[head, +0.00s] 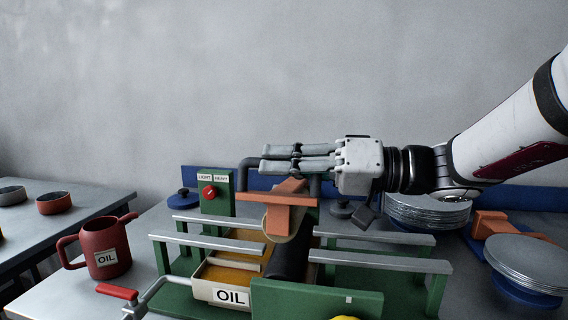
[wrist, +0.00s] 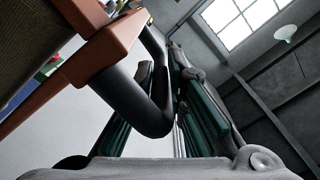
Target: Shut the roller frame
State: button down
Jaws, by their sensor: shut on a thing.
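The roller frame has an orange-brown bracket (head: 277,198) and a dark bent handle (head: 247,167), raised above the middle of the green stand (head: 315,297). A roller with a tan end and a black roller (head: 292,262) show below the bracket. My gripper (head: 280,158) comes in from the right and is shut on the dark handle, at the height of its upper bar. In the wrist view, the handle (wrist: 140,105) passes by the fingers, with the orange-brown bracket (wrist: 105,45) at upper left. The exact contact is partly hidden by the fingers.
An oil tray (head: 229,296) sits in the stand between grey-topped rails (head: 380,262). A green post (head: 217,193) with a red knob rises behind. A red oil can (head: 106,250) stands left; plate stacks (head: 430,212) stand right. The wall behind is bare above.

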aim_at(282, 206)
jog(key=shift+s+a+f+n+b, duration=0.1)
jog(key=shift+s+f+n+b, duration=0.35)
jog(key=shift+f+b, duration=0.65)
jog(key=shift+s+a+f+n+b, duration=0.1)
jog(key=shift+s+f+n+b, duration=0.3)
jog(key=shift+f+b, duration=0.7)
jog(key=shift+s+a+f+n+b, duration=0.1)
jog(key=shift+s+f+n+b, duration=0.5)
jog(key=shift+b, duration=0.85)
jog(key=shift+w+f, duration=0.15)
jog(key=shift+f, duration=0.2)
jog(key=c, duration=1.6)
grip_release()
jog(key=shift+r, duration=0.1)
jog(key=shift+d, duration=0.1)
jog(key=shift+d, duration=0.25)
jog(key=s+d, duration=0.2)
jog(key=d, duration=0.9)
jog(key=shift+s, duration=0.15)
jog(key=shift+d, duration=0.1)
